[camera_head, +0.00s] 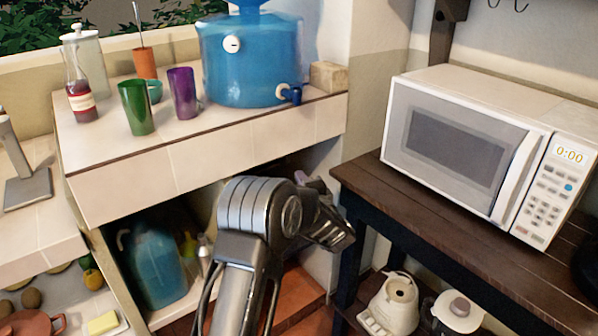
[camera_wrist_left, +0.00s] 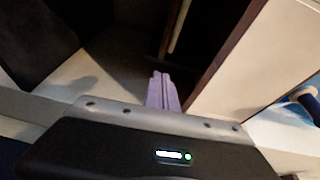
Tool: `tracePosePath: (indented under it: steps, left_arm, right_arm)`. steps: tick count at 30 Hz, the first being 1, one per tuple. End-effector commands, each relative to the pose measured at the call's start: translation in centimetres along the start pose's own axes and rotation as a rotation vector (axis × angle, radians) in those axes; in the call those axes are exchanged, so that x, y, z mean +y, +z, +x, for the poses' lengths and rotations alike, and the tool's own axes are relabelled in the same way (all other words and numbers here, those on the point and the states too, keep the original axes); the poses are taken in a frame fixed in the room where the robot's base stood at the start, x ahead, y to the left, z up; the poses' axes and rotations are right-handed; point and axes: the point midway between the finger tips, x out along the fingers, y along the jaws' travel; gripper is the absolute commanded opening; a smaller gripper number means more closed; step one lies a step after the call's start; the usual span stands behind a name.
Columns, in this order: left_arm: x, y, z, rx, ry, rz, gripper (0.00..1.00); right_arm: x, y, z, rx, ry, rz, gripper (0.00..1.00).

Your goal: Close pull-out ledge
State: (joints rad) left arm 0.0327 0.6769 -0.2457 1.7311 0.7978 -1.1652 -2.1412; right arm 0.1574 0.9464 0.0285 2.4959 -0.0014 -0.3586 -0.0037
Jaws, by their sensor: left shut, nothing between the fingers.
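I cannot tell for certain which part is the pull-out ledge. The nearest candidate is the tiled ledge (camera_head: 215,158) with a thin dark edge, jutting out above an open lower space. My left gripper (camera_head: 302,178) is just below its right end, near the wall corner, partly hidden by its own wrist. In the left wrist view its purple fingers (camera_wrist_left: 162,92) are together with nothing between them. They are close beside a pale, dark-edged panel (camera_wrist_left: 245,65); whether they touch it is unclear. My right gripper is not in view.
A blue water dispenser (camera_head: 250,60), a green cup (camera_head: 137,108), a purple cup (camera_head: 183,93) and a bottle (camera_head: 79,90) stand on the ledge. A blue jug (camera_head: 155,262) is below. A dark wooden table (camera_head: 405,205) with a microwave (camera_head: 480,145) stands close on the right.

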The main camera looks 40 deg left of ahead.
Motion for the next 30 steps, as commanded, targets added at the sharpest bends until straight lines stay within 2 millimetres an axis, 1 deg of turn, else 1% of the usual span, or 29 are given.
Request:
tracePosePath:
  steps: [1, 3, 6, 9, 14, 30]
  left_arm:
    - [-0.1, -0.3, -1.2, 0.006, 0.002, -0.001, 0.00]
    - [-0.1, -0.3, -2.5, 0.007, 0.002, -0.002, 0.00]
    - [0.0, -0.3, -4.1, 0.006, 0.002, -0.001, 0.00]
    - [0.0, -0.2, -5.0, 0.003, 0.001, -0.001, 0.00]
    - [0.0, -0.2, -5.5, 0.004, 0.001, -0.002, 0.00]
    - [0.0, -0.2, -5.5, 0.003, 0.001, -0.013, 0.00]
  right_arm:
    - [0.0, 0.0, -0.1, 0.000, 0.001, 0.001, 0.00]
    - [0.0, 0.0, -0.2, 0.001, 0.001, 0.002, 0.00]
    - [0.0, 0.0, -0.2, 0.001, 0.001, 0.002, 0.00]
    - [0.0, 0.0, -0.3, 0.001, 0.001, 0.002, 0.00]
    - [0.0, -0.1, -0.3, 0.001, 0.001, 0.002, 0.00]
    - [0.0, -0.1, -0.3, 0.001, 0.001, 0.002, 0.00]
